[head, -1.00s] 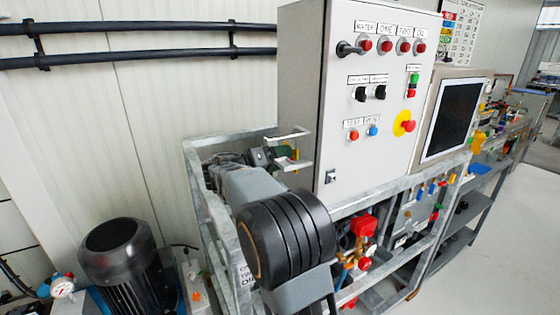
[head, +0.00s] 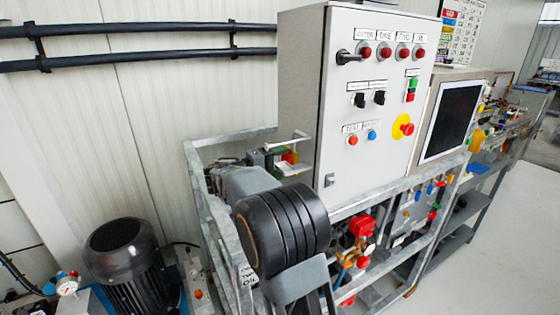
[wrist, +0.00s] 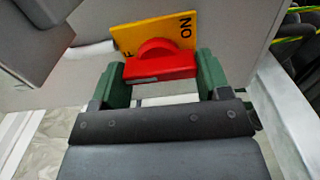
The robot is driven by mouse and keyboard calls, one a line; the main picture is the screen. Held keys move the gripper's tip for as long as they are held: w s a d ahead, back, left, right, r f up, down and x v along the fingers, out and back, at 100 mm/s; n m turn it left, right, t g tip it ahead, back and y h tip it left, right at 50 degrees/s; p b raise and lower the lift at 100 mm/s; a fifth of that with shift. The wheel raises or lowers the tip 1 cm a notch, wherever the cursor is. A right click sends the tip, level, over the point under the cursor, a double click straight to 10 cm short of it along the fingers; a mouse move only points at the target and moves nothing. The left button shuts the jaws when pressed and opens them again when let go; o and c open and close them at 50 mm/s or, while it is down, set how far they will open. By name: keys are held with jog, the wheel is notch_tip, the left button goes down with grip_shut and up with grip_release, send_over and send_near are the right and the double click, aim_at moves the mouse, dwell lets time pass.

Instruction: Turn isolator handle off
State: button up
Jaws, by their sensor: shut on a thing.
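The isolator handle (wrist: 158,64) is a red bar with a rounded hub on a yellow plate (wrist: 126,37). The plate carries "ON" at its right end and a partly hidden word with an "F" at its left. In the wrist view the bar lies nearly level across the picture. My gripper (wrist: 161,76) has its green fingers closed against both ends of the bar.
The grey control cabinet (head: 345,190), with buttons, lamps and a yellow-and-red stop button (head: 403,126), stands right of my arm. A galvanised frame (head: 222,235) surrounds the space below. A dark motor (head: 128,268) stands at lower left. Open floor (head: 505,235) lies at right.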

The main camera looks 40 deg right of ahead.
dwell(0.6)
jog(key=o, duration=0.9)
jog(key=shift+a, duration=0.1)
jog(key=a, duration=0.4)
jog(key=w+a+b, duration=0.1)
jog(key=a, duration=0.8)
jog(key=shift+w+a+b, duration=0.25)
jog(key=shift+w+b, duration=0.05)
jog(key=shift+w, duration=0.1)
